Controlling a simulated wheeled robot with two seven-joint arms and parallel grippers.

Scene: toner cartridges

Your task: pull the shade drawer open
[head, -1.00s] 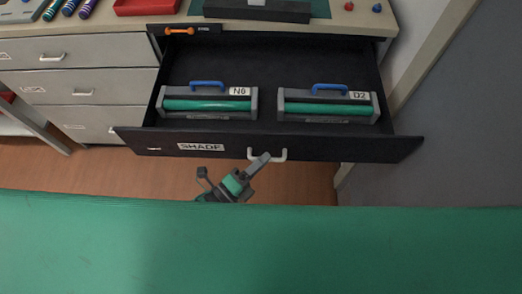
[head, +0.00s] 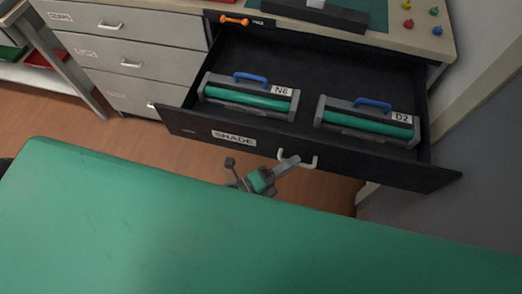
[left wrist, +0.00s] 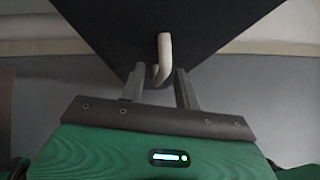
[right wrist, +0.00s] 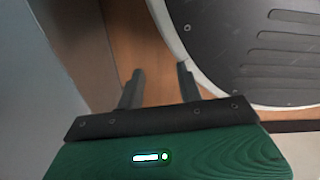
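The shade drawer (head: 310,155) is pulled out and shows its dark inside, with a white SHADE label (head: 234,138) on its front. Its pale bar handle (head: 312,163) is at the middle of the front and also shows in the left wrist view (left wrist: 164,48). My left gripper (head: 288,161) is at the handle.
Two toner cartridges, N6 (head: 245,97) and D2 (head: 365,120), lie in the drawer. Shut drawers (head: 125,60) stand to the left. A broad green surface (head: 200,230) fills the foreground. A grey wall (head: 460,180) is at the right.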

